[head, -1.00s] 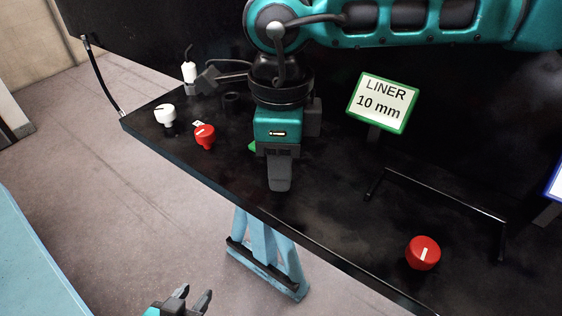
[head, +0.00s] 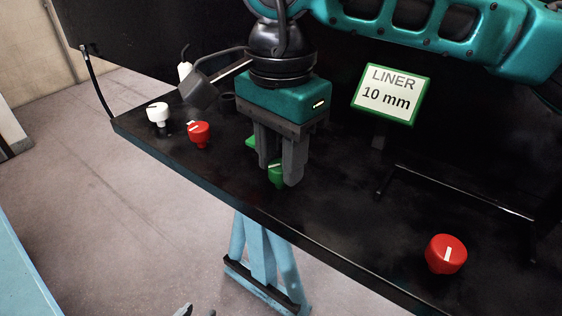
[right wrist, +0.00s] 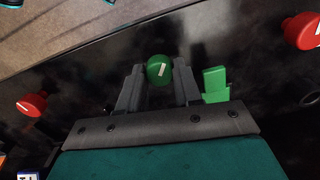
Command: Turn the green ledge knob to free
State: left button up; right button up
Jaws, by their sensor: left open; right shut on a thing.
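The green ledge knob (head: 275,175) stands on the black ledge (head: 330,215), with a pale line on its top. It also shows in the right wrist view (right wrist: 159,69). My right gripper (head: 279,173) points down from above, shut on the green knob with one finger on each side. A flat green piece (right wrist: 215,84) stands beside the knob and is partly hidden behind a finger in the head view. My left gripper (head: 197,311) is open and empty at the bottom edge of the head view, with only its fingertips showing.
A red knob (head: 199,134) and a white knob (head: 158,114) stand left on the ledge. Another red knob (head: 446,254) stands at the right. A sign reading "LINER 10 mm" (head: 391,95) and a black bar (head: 460,190) lie right of my gripper.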

aim_at(281, 165)
jog(key=n+b, duration=0.1)
jog(key=n, duration=0.6)
jog(key=shift+b, duration=0.35)
dwell(0.4)
jog(key=o, duration=1)
jog(key=shift+o, duration=0.2)
notch_tip(281, 165, up, 13)
jog(key=p, duration=0.2)
